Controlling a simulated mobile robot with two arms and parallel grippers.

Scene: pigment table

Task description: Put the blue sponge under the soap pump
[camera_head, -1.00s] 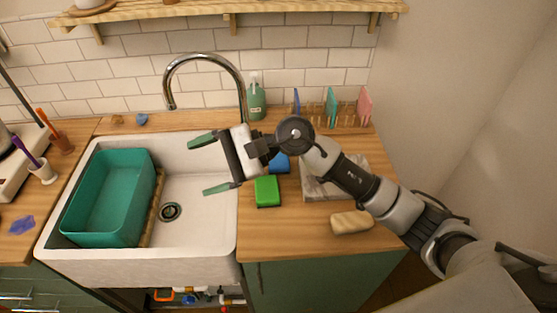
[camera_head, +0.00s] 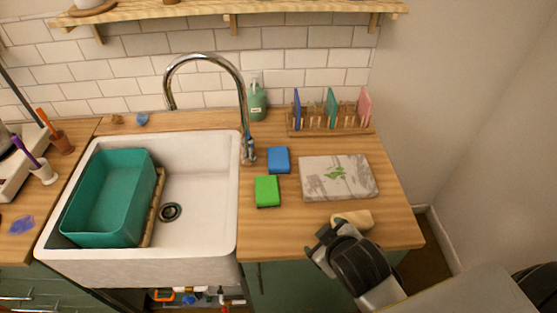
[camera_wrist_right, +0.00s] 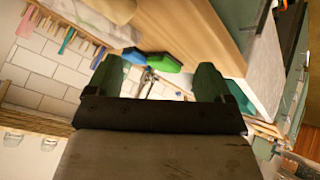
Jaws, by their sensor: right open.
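The blue sponge (camera_head: 278,160) lies flat on the wooden counter right of the sink, just behind a green sponge (camera_head: 267,191). It also shows in the right wrist view (camera_wrist_right: 133,56), beside the green sponge (camera_wrist_right: 165,62). The green soap pump (camera_head: 257,103) stands upright at the back of the counter, right of the faucet. My right gripper (camera_head: 321,243) is over the counter's front edge, close to a tan sponge (camera_head: 355,217) that it partly hides. Its two fingers (camera_wrist_right: 160,75) are apart with nothing between them. My left gripper is not in view.
A marble board (camera_head: 338,178) lies right of the blue sponge. A rack with colored pieces (camera_head: 330,122) stands behind it. The sink (camera_head: 190,190) holds a teal tub (camera_head: 110,195).

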